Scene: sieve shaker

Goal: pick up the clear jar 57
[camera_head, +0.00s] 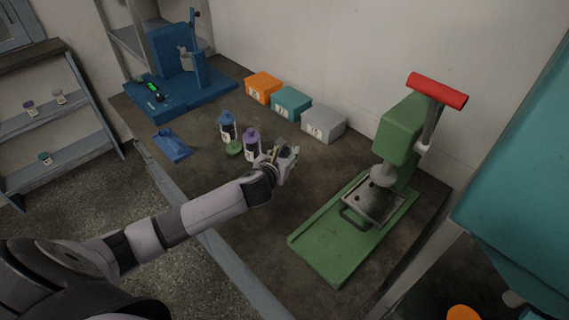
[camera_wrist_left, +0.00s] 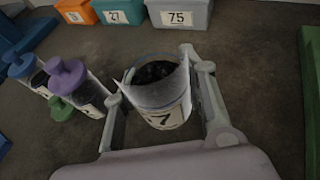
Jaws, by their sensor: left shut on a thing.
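The clear jar 57 (camera_wrist_left: 160,95) stands between the fingers of my left gripper (camera_wrist_left: 160,112) in the left wrist view. It is open at the top, holds dark lumps, and its label shows a 7 with the rest partly hidden. The left gripper is shut on the jar, one finger on each side. In the head view my left gripper (camera_head: 284,158) is over the table, and the hand mostly hides the jar. I cannot tell whether the jar touches the table. My right gripper is not in view.
Left of the gripper stand a purple-lidded jar (camera_head: 251,144), a blue-lidded jar (camera_head: 227,127) and a green object (camera_head: 233,148). Orange (camera_head: 263,87), teal (camera_head: 291,103) and grey (camera_head: 323,123) boxes line the wall. A green press (camera_head: 330,243) stands right, a blue machine (camera_head: 178,70) at back left.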

